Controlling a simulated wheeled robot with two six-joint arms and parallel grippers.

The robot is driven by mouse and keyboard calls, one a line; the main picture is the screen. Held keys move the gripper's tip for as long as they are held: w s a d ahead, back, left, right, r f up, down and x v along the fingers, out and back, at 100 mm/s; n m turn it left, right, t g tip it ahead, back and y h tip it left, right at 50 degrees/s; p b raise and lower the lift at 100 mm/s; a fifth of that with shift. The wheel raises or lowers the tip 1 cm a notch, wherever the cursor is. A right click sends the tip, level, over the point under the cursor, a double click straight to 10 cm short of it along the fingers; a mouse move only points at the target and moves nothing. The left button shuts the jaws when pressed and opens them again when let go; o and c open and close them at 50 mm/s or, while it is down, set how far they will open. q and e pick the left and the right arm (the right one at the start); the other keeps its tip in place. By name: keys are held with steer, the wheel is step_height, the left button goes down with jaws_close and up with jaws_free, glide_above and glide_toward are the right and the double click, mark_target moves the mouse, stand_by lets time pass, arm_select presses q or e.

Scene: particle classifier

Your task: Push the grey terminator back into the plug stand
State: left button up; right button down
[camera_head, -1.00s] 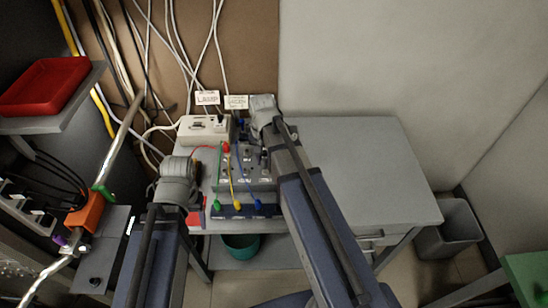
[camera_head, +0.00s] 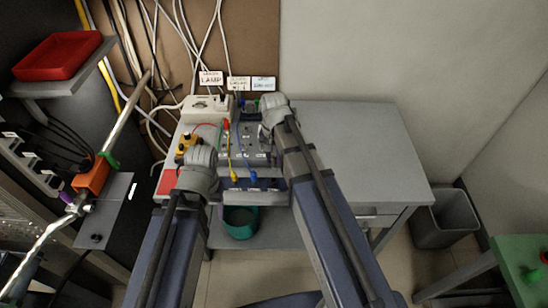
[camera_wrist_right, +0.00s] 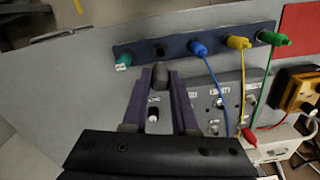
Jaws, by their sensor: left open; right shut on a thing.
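The plug stand is a dark blue bar, seen in the right wrist view (camera_wrist_right: 140,52) and in the head view (camera_head: 270,184). My right gripper (camera_wrist_right: 160,92) is shut on the grey terminator (camera_wrist_right: 160,76), whose rounded dark end shows between the fingers. In that view the terminator appears just below an empty dark hole (camera_wrist_right: 160,50). Whether they touch, I cannot tell. A teal plug (camera_wrist_right: 123,62) and blue (camera_wrist_right: 198,48), yellow (camera_wrist_right: 238,42) and green (camera_wrist_right: 275,39) plugs sit along the bar. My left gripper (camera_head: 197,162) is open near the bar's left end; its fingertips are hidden.
A grey board with sockets (camera_wrist_right: 215,103) lies beside the bar, with plug cables running over it. A yellow-and-black device (camera_wrist_right: 295,92) sits near a red patch (camera_wrist_right: 300,30). The grey table (camera_head: 370,150) is clear on the right. A teal bin (camera_head: 240,222) stands below.

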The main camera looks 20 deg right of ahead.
mark_target(273, 168)
steer(key=shift+w+f+b, duration=0.1)
steer(key=shift+f+b, duration=2.55)
steer(key=shift+f, duration=0.2)
steer(key=shift+f+b, duration=1.45)
steer(key=shift+b, duration=0.05)
steer(key=c, duration=0.6)
jaws_free()
steer(key=shift+r, duration=0.1)
step_height(273, 168, up, 8)
steer(key=p, duration=0.8)
steer(key=shift+f, duration=0.2)
